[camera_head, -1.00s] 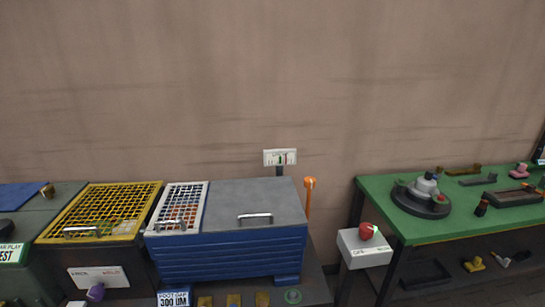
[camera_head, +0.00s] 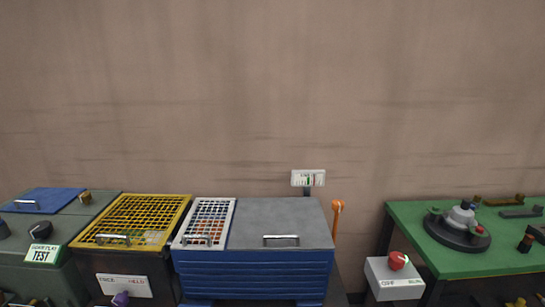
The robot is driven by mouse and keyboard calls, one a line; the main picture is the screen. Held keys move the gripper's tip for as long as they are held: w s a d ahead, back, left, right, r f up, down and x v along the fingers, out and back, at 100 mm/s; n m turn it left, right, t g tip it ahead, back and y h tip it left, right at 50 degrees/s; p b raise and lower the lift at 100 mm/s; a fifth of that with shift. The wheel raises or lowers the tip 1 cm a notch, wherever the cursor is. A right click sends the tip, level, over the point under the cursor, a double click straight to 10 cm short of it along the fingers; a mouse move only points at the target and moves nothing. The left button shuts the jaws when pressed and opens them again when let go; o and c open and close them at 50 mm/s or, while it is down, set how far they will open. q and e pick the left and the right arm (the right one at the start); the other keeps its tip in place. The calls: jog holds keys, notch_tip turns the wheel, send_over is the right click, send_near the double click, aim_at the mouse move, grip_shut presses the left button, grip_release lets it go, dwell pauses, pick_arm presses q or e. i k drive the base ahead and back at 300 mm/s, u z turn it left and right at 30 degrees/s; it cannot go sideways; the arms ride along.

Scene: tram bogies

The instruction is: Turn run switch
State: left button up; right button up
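The run switch is a red knob (camera_head: 399,261) on top of a pale grey box (camera_head: 382,272) at the lower right. The box's front label (camera_head: 400,283) reads "OFF" at its left and what looks like "RUN" at its right. The knob is too small to tell which way it points. Neither of my grippers is in view, and nothing touches the knob.
The box stands between a blue cabinet (camera_head: 250,275) with a grey lid and a green-topped table (camera_head: 490,262) holding a round dark fixture (camera_head: 457,234). A yellow-grille box (camera_head: 133,220) and a grey-green unit (camera_head: 60,265) are left.

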aim_at(396, 260)
jog(key=z, duration=1.05)
jog(key=k, duration=0.8)
jog(key=u, duration=1.05)
